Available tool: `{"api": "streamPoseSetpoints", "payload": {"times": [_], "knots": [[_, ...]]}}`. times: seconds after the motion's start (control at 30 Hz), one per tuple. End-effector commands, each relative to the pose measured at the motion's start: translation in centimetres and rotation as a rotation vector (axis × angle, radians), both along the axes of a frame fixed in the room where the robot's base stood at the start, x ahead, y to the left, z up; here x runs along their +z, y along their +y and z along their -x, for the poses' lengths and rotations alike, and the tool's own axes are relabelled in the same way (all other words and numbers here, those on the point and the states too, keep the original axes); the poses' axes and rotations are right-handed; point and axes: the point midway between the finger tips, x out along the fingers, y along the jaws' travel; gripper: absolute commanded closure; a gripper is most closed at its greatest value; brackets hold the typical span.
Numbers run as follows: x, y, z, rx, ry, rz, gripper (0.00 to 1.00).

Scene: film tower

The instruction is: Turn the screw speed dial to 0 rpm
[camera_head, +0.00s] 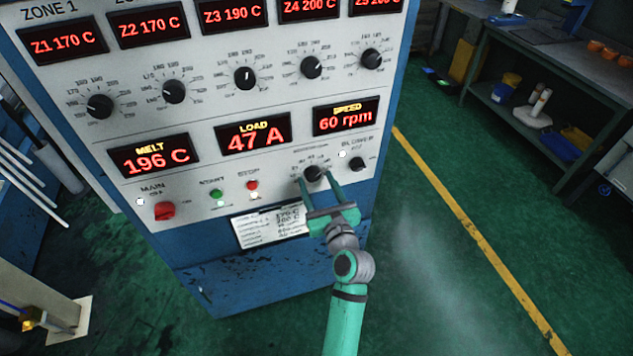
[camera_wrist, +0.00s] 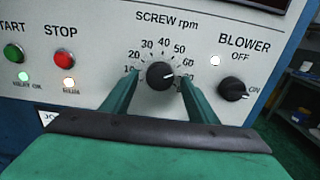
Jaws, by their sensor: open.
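The screw speed dial (camera_wrist: 161,76) is a round black knob under the label "SCREW rpm" in the wrist view. Its white pointer line points to the right. In the head view the dial (camera_head: 314,173) sits below the speed display (camera_head: 346,117), which reads 60 rpm. My gripper (camera_wrist: 159,79) is open, with one green finger on each side of the dial. I cannot tell whether the fingers touch it. They hide the lower ends of the printed scale; 10 to 50 are readable. In the head view my gripper (camera_head: 314,178) reaches up to the panel from below.
The blower knob (camera_wrist: 233,89) is close to the right of the dial. The green start button (camera_wrist: 14,54) and red stop button (camera_wrist: 65,59) are to the left. The red main switch (camera_head: 165,211) is farther left. Open green floor (camera_head: 430,260) lies right of the cabinet.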

Motion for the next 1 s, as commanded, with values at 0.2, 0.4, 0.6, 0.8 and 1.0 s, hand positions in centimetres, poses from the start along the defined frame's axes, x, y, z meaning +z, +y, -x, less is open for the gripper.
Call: {"api": "streamPoseSetpoints", "payload": {"times": [0.2,0.4,0.6,0.8,1.0], "knots": [[-0.03,0.32,-0.79,0.001,0.001,0.001,0.46],[-0.04,0.3,-0.8,0.0,0.001,0.001,0.46],[-0.04,0.29,-0.78,0.0,0.001,0.001,0.87],[-0.04,0.29,-0.77,0.0,-0.002,0.008,0.87],[-0.05,0.29,-0.76,0.0,-0.019,0.06,0.87]]}}
